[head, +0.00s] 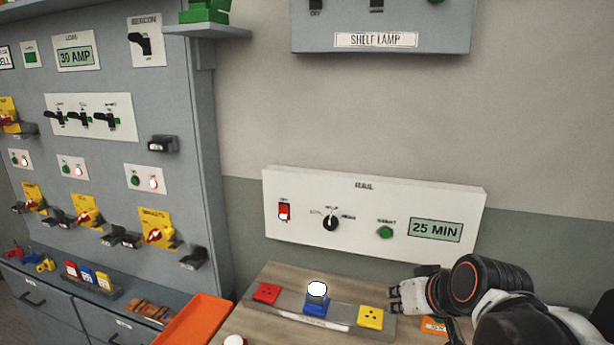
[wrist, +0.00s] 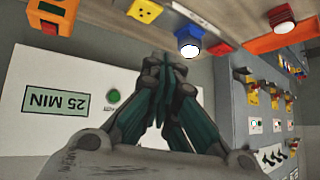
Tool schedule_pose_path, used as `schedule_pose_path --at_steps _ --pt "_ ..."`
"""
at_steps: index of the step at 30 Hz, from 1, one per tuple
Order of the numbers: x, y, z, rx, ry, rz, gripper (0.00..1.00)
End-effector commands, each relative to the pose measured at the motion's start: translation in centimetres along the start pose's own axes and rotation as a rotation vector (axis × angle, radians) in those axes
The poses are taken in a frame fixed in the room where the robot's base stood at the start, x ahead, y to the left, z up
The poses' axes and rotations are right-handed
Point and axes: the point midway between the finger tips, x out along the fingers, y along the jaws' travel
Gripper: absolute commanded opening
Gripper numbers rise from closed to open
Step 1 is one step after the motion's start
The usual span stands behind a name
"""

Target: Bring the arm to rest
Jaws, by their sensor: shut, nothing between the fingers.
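My gripper (head: 394,298) is shut and empty at the right of the head view, close above the wooden bench, beside the yellow block. My arm comes in from the lower right corner. In the wrist view my gripper (wrist: 162,62) has its fingers together, with nothing between them. Behind it the white RAIL panel (head: 275,205) is on the wall, with a red switch, a black knob, a green button and a 25 MIN display. The panel also shows in the wrist view (wrist: 70,75).
The bench (head: 285,275) carries a strip with a red block (head: 267,292), a blue block (head: 316,308) with a white top and a yellow block (head: 370,317). An orange tray (head: 196,322) stands left. A grey switchboard (head: 190,90) fills the left. A SHELF LAMP box (head: 450,38) hangs above.

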Motion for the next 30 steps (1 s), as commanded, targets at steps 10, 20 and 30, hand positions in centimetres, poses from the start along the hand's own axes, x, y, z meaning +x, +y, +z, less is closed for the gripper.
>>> schedule_pose_path --at_steps 10,20,30 --pt "-5.7 0.3 8.8 0.01 -0.109 0.122 0.0" --pt "-7.2 0.9 11.6 0.018 -0.138 0.174 0.0" --pt "-7.2 0.9 11.5 0.018 -0.137 0.174 0.0"
